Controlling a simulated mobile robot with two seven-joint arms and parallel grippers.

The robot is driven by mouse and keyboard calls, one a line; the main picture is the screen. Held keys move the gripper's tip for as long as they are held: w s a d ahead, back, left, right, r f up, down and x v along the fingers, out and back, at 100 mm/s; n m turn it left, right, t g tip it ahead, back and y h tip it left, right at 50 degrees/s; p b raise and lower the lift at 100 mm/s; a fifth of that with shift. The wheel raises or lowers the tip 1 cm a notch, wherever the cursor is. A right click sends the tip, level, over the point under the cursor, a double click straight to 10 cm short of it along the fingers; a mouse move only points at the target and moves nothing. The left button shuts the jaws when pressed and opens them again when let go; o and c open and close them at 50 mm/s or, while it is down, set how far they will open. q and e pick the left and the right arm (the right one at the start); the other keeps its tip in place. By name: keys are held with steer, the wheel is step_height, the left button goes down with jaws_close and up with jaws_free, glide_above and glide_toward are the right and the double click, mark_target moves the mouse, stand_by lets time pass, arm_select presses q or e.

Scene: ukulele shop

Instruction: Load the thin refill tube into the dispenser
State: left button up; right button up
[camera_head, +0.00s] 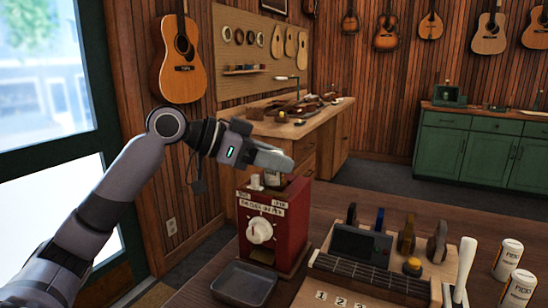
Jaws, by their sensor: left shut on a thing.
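The dispenser (288,224) is a red box with a pale label and a white round knob on its front. It stands on the wooden counter in the middle of the view. My left gripper (277,165) is right above the dispenser's top, reaching in from the left. It is shut on the thin refill tube (271,180), a small pale piece that shows just under the fingers at the dispenser's top. Most of the tube is hidden, and I cannot tell how far it is inside. My right gripper is not in view.
A grey tray (243,284) sits before the dispenser. To the right stand a wooden device (376,272) with a dark screen, a white handle (463,268) and two white cylinders, one behind (507,258) and one in front (518,289). A workbench (322,137) stands behind.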

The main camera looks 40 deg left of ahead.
mark_target(248, 185)
arm_select(q)
steer(key=shift+f, duration=0.3)
steer(key=o, duration=0.8)
steer(key=shift+c, duration=0.2)
steer(key=shift+b+v, duration=1)
steer(key=shift+v, duration=0.35)
steer(key=shift+b+v, duration=0.55)
steer(key=shift+v, duration=0.75)
steer(key=shift+b+v, duration=0.7)
steer(key=shift+v, duration=2.2)
steer(key=shift+f, duration=0.1)
